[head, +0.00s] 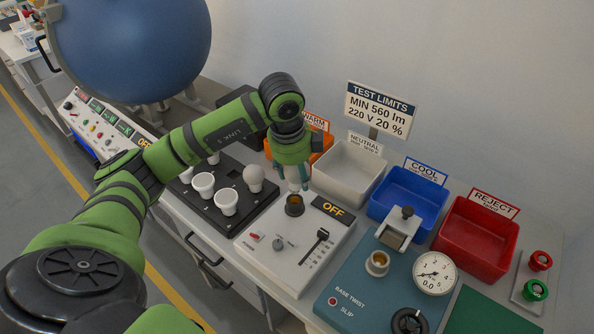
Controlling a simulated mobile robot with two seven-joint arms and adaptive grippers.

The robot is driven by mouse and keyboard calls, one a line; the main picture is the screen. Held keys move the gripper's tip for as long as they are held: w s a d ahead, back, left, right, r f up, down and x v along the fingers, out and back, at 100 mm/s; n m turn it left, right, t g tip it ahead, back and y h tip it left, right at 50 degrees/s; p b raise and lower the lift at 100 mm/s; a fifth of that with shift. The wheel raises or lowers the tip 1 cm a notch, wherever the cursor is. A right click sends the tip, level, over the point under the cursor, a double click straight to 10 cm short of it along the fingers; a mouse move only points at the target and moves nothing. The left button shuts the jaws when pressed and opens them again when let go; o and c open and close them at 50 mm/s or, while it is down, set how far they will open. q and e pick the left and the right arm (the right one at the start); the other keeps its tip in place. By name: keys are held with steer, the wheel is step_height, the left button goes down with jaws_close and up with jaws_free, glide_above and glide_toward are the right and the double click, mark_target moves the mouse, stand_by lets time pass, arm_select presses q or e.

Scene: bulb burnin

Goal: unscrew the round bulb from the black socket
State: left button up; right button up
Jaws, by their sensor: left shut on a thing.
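My left gripper (298,184) reaches down over the white test unit (270,256). Its fingers are shut on a pale thing (293,183), which looks like the round bulb; the hand and fingers hide most of it, so its shape is unclear. Directly below the fingertips is the black socket (294,209), with a brownish-gold inside showing at its top. The bulb seems to be above the socket; I cannot tell whether its base still touches it. My right gripper is not in view.
A black rack (229,220) left of the unit holds white reflector bulbs (226,202) and a frosted round bulb (254,178). Behind are orange, white (348,170), blue (406,196) and red (476,238) bins. A teal torque fixture (350,292) stands at right.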

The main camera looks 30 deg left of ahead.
arm_select(q)
steer(key=shift+w+p+v, duration=0.25)
steer(key=shift+p+v, duration=0.45)
steer(key=shift+v, duration=0.4)
steer(key=shift+w+p+v, duration=0.2)
steer(key=shift+p+v, duration=0.5)
steer(key=shift+v, duration=0.45)
steer(key=shift+r, duration=0.1)
